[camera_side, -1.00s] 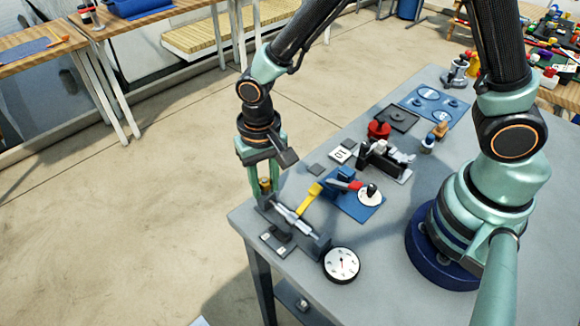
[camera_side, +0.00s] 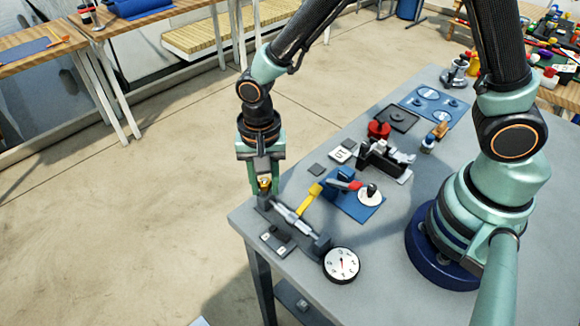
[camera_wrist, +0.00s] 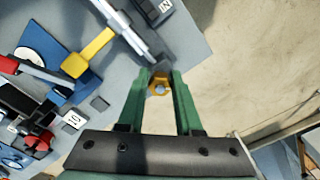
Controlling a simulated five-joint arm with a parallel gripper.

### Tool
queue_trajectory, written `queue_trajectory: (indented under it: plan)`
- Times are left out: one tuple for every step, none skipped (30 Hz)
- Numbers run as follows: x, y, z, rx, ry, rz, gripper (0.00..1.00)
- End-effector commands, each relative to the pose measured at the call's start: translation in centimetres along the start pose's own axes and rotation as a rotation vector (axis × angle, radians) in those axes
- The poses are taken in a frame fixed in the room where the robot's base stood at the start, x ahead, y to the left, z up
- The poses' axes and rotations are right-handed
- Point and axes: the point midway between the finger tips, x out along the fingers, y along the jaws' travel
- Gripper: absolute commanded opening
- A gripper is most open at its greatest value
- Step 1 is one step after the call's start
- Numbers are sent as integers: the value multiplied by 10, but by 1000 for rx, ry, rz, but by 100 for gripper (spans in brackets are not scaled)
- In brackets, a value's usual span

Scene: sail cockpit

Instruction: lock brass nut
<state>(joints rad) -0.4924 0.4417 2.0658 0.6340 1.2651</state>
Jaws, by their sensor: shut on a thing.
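The brass nut (camera_wrist: 160,86) is a small yellow hex piece with a grey round centre in the wrist view. It sits between the green fingers of my gripper (camera_wrist: 159,82), which is shut on it. In the side view my gripper (camera_side: 264,187) points down over the left end of a silver rod fixture (camera_side: 293,220) near the table corner. The nut (camera_side: 265,182) shows there as a small yellow spot at the rod's end. Whether it is threaded on the rod I cannot tell.
A round white dial (camera_side: 342,265) stands at the fixture's right end. A yellow-handled tool (camera_side: 308,196) lies beside it. A blue plate (camera_side: 360,207) with a red lever, and a black clamp (camera_side: 385,158), are farther back. The grey table's (camera_side: 225,218) edge is close to my gripper.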

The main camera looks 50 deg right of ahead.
Motion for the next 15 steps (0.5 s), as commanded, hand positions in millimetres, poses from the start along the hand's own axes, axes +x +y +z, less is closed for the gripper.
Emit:
queue_trajectory:
  plan:
    - [1, 0, 1, -2, 0, 1, 0]
    - [1, 0, 1, -3, 0, 1, 0]
    - [1, 0, 1, -3, 0, 1, 0]
    - [1, 0, 1, -2, 0, 1, 0]
    - [1, 0, 1, 3, 0, 1, 0]
    - [1, 0, 1, 19, 0, 1, 0]
    - [1, 0, 1, 40, 0, 1, 0]
    - [1, 0, 1, 67, 0, 1, 0]
    - [1, 0, 1, 113, 0, 1, 0]
    - [1, 0, 1, 150, 0, 1, 0]
    - [1, 0, 1, 186, 0, 1, 0]
    - [1, 0, 1, 234, 0, 1, 0]
    - [1, 0, 1, 267, 0, 1, 0]
    - [1, 0, 1, 296, 0, 1, 0]
    - [1, 0, 1, 328, 0, 1, 0]
